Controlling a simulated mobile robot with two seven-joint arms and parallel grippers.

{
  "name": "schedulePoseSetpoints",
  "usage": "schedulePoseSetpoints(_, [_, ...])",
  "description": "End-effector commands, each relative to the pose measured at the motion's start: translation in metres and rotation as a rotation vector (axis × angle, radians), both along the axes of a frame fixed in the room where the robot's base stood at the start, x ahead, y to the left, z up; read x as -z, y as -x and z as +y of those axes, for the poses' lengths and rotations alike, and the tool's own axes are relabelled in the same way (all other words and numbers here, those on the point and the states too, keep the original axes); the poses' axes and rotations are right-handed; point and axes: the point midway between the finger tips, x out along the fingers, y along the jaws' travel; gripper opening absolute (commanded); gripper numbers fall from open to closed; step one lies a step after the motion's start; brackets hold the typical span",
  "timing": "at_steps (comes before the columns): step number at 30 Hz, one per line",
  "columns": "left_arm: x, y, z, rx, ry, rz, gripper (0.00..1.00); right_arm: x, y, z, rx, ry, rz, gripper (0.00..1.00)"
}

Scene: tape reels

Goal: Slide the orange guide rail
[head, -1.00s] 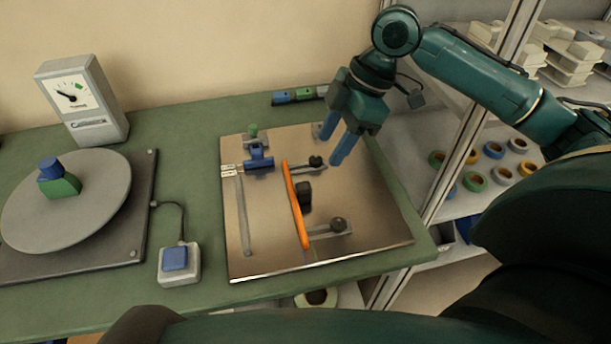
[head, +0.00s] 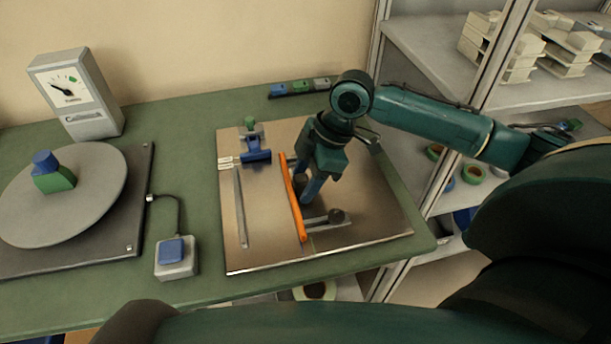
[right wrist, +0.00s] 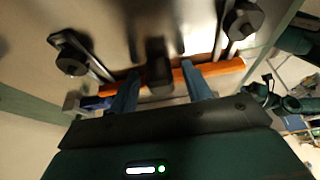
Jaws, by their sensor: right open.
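The orange guide rail (head: 292,200) lies lengthwise on a metal plate (head: 270,255); it also crosses the right wrist view (right wrist: 224,69). My right gripper (head: 308,192) is open, pointing down just to the right of the rail's middle. In the right wrist view its two blue fingers (right wrist: 160,88) stand apart, with a dark block-shaped handle (right wrist: 156,62) between them. My left gripper is not in view.
A blue clamp-like part (head: 256,156) and a thin grey strip (head: 241,208) are left of the rail. A grey turntable (head: 70,215), a blue button box (head: 175,257) and a gauge (head: 75,95) stand farther left. Shelves with tape reels are at right.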

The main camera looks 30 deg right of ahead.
Motion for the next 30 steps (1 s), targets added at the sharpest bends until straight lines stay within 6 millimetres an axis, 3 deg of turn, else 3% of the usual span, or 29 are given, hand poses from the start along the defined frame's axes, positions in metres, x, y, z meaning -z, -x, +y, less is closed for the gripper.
schedulePoseSetpoints(18, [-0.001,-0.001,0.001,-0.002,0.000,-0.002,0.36,-0.001,0.000,0.000,0.000,0.000,0.000,0.01])
schedulePoseSetpoints(26, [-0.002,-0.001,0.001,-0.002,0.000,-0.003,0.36,-0.001,0.000,-0.001,0.001,0.000,0.001,0.00])
schedulePoseSetpoints(30, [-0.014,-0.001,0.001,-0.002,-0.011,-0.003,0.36,-0.004,0.004,-0.015,0.003,0.001,0.005,0.00])
